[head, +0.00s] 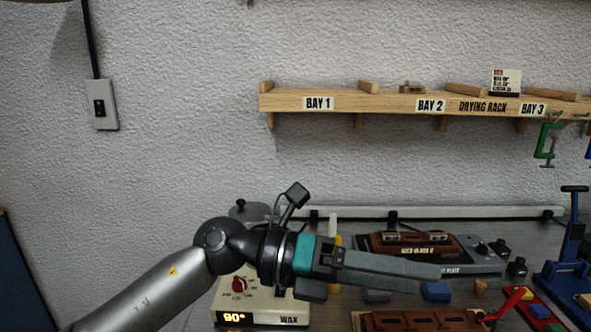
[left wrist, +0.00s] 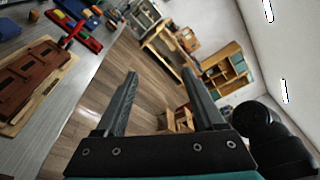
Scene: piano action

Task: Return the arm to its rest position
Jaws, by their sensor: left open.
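My left gripper (head: 408,267) reaches in from the lower left in the head view and points right above the workbench. In the left wrist view its two fingers (left wrist: 160,85) stand apart with nothing between them, and the floor and furniture show behind. The gripper is clear of the bench items as far as I can tell. My right gripper is not in either view.
Below the arm are a wax heater (head: 262,308) reading 90° and a brown slotted block (head: 420,321). A hot plate unit (head: 470,258) with a brown block, and a blue press (head: 572,262) stand right. A wooden drying rack (head: 385,103) hangs above.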

